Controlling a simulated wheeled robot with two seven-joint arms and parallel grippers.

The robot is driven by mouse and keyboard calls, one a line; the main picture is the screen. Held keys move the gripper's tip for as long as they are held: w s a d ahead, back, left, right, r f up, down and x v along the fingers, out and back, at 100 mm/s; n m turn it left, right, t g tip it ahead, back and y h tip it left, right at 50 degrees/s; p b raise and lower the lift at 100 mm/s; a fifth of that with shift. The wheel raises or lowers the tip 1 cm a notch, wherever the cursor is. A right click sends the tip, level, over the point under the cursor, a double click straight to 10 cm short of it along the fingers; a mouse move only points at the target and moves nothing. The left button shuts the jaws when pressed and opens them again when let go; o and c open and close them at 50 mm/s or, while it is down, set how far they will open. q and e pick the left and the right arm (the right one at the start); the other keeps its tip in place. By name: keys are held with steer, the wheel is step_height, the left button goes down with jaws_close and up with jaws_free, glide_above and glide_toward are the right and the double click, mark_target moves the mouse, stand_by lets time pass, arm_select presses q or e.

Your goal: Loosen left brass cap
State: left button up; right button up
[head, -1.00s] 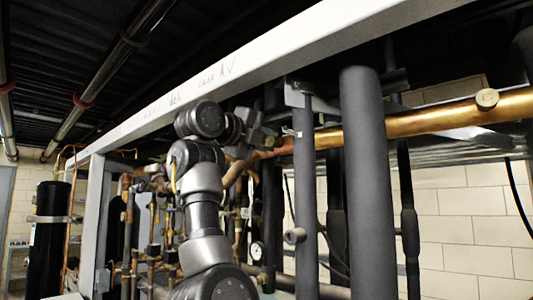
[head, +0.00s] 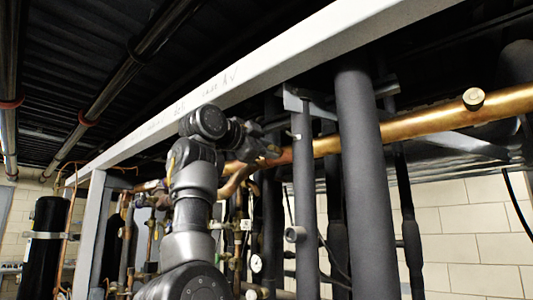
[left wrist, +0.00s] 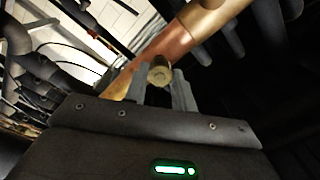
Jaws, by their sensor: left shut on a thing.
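The left brass cap (left wrist: 159,72) shows in the left wrist view as a round brass end on the copper pipe (left wrist: 172,42). My left gripper (left wrist: 162,88) has one grey finger on each side of it and is shut on it. In the head view my left gripper (head: 268,150) is at the left part of the copper-brass pipe (head: 410,122), under the white beam; the cap is mostly hidden there by the gripper. A second brass cap (head: 473,98) sits farther right on the same pipe. My right gripper is not in view.
A white beam (head: 300,58) runs diagonally above my arm. Thick dark insulated pipes (head: 362,180) stand upright right of the gripper. Thinner copper pipes and a gauge (head: 256,263) lie below and behind. A black cylinder (head: 45,245) stands at far left.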

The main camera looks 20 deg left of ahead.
arm_select(q)
steer(key=shift+n+p, duration=0.55)
steer(key=shift+n, duration=16.25)
steer(key=o, duration=1)
